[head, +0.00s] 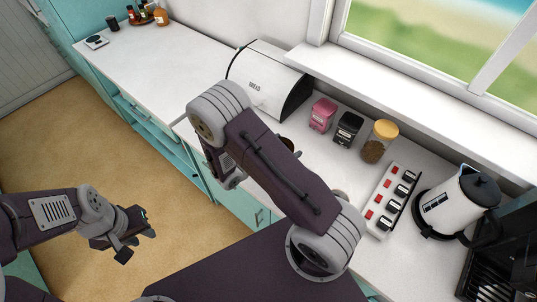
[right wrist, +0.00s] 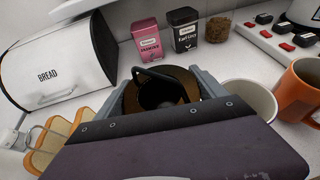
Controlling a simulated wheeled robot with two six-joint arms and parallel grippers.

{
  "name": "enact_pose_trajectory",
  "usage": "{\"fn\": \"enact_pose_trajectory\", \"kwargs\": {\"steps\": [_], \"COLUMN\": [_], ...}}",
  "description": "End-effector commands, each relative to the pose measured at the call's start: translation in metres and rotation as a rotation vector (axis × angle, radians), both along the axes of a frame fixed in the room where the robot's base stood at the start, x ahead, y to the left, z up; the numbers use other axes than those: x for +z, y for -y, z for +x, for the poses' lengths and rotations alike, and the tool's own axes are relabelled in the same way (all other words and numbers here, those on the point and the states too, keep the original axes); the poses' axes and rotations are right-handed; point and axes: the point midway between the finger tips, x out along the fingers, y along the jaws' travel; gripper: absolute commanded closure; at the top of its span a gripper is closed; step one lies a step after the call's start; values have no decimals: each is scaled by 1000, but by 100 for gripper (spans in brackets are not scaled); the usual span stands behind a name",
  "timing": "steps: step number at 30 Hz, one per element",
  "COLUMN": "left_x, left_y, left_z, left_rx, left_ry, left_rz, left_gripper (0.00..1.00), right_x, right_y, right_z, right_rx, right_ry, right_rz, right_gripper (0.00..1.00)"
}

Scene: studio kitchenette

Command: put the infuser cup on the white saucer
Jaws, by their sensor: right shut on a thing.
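In the right wrist view my right gripper (right wrist: 163,88) is shut on a dark brown round cup with a black looped piece at its top (right wrist: 178,72), which looks like the infuser cup. Its lower part is hidden by the gripper. My left gripper (head: 134,243) is open and empty above the floor, away from the counter. I cannot make out the white saucer in either view.
A white cup (right wrist: 250,97) and an orange mug (right wrist: 300,92) stand right of the held cup. A toast rack with bread (right wrist: 48,143) is at left. Behind are the bread bin (head: 268,83), pink tin (head: 322,115), black tin (head: 348,128), jar (head: 379,142), switch strip (head: 391,199) and kettle (head: 459,201).

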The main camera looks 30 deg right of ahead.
Motion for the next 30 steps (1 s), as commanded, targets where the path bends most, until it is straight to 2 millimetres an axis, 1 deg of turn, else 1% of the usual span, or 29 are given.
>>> {"fn": "enact_pose_trajectory", "kwargs": {"steps": [1, 3, 7, 12, 14, 16, 19, 27, 30], "left_x": [6, 9, 10, 11, 14, 18, 19, 18, 14], "left_y": [0, 0, 0, 0, 0, 0, 0, 0, 0], "left_z": [0, 0, 0, 0, 0, 0, 0, 0, 0], "left_rx": [0, 0, 0, 0, 0, 0, 0, 0, 0], "left_ry": [0, 0, 0, 0, 0, 0, 0, 0, 0], "left_rz": [0, 0, 0, 0, 0, 0, 0, 0, 0], "left_gripper": [70, 70, 70, 70, 70, 70, 70, 70, 70], "right_x": [-6, -16, -27, -32, -41, -54, -67, -70, -74], "right_y": [-10, -21, -32, -35, -34, -34, -34, -34, -34], "right_z": [10, 20, 32, 34, 34, 34, 34, 34, 34], "right_rx": [3, 2, 0, -1, 0, 0, 0, 0, 0], "right_ry": [0, 0, 0, -1, -5, -4, -3, 0, 0], "right_rz": [0, 0, 0, 0, -2, -1, -1, 0, 0], "right_gripper": [59, 59, 59, 59, 59, 59, 59, 59, 59]}}
